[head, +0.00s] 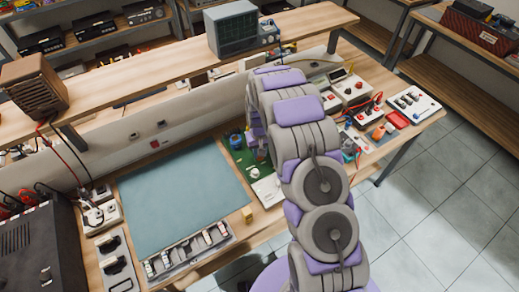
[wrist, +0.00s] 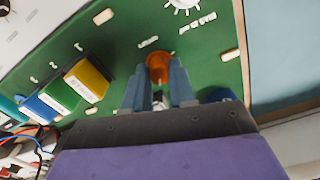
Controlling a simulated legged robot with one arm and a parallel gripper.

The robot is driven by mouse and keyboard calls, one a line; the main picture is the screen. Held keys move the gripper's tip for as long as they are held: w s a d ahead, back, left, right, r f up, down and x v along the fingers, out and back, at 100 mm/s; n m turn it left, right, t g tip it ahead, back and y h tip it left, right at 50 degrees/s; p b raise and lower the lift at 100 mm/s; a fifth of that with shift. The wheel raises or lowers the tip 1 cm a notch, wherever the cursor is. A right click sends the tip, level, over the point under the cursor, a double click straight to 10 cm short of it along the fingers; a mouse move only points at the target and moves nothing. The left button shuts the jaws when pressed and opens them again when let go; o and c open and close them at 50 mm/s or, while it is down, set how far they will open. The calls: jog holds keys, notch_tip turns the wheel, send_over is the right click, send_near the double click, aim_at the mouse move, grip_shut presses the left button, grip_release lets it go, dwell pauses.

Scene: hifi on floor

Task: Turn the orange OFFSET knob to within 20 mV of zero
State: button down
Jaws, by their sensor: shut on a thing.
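The orange OFFSET knob (wrist: 159,60) stands on the green board (wrist: 118,48) in the wrist view. My gripper (wrist: 159,77) has one grey finger on each side of it and is shut on it, with the knob's top showing between the fingertips. A small label lies beside the knob, too blurred to read. In the head view the green board (head: 236,160) is partly hidden by my arm, and neither the knob nor my fingers can be made out there. I cannot read any millivolt value in these views.
On the board are a white dial (wrist: 184,3), a blue round part (wrist: 219,95) close right of my fingers, and yellow (wrist: 88,80), green (wrist: 62,92) and blue (wrist: 40,106) blocks. A teal mat (head: 180,195) is clear. A tool tray (head: 188,250) lies in front.

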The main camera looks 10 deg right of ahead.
jog(key=m+p, duration=0.1)
jog(key=m, duration=0.4)
jog(key=shift+m, duration=0.3)
dwell(0.4)
jog(key=c, duration=0.9)
grip_release()
notch_tip(320, 180, up, 17)
jog(key=shift+a+r+p, duration=0.1)
jog(key=shift+p, duration=0.55)
jog(key=shift+r, duration=0.1)
